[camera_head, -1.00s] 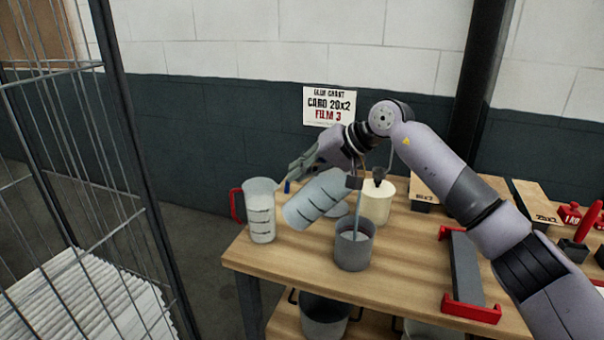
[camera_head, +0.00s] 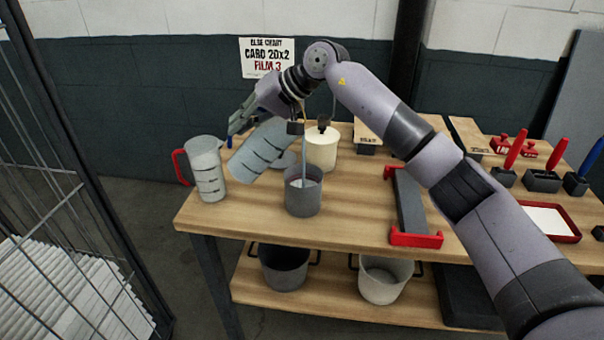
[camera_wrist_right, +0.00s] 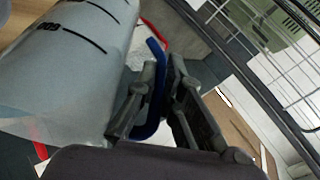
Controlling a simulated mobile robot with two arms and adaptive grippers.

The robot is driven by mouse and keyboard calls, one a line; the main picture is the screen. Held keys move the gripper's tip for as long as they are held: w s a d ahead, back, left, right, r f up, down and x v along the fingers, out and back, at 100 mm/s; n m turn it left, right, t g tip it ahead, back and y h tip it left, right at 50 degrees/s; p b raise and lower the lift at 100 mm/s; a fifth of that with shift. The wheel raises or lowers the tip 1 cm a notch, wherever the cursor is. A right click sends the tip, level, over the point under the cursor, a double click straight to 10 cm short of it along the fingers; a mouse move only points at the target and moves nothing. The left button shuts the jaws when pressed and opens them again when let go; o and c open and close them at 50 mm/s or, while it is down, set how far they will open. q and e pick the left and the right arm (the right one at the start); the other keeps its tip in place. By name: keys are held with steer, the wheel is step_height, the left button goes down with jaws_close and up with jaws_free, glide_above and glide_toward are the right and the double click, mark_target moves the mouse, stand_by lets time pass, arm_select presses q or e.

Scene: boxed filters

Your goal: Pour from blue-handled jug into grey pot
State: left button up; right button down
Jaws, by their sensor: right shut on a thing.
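The blue-handled jug (camera_head: 262,150) is clear with dark marks, held in the air and tilted steeply with its mouth toward the upper right. My right gripper (camera_head: 240,122) is shut on its blue handle (camera_wrist_right: 155,90), as the right wrist view shows. A thin bluish stream (camera_head: 303,150) falls from the mouth side into the grey pot (camera_head: 303,202). The pot stands upright on the table, with pale contents showing inside. The jug's lip is partly hidden behind my gripper and wrist. My left gripper is not in view.
A red-handled jug (camera_head: 206,172) stands left of the tilted jug. A cream canister (camera_head: 322,152) stands behind the pot. A grey block with red ends (camera_head: 410,205) lies to the right. Two pots (camera_head: 284,268) sit on the lower shelf. A wire cage (camera_head: 60,200) is at left.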

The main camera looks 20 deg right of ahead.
steer(key=shift+d+y+b, duration=0.4)
steer(key=shift+y+b, duration=0.3)
steer(key=shift+b, duration=1.25)
stand_by(6.0)
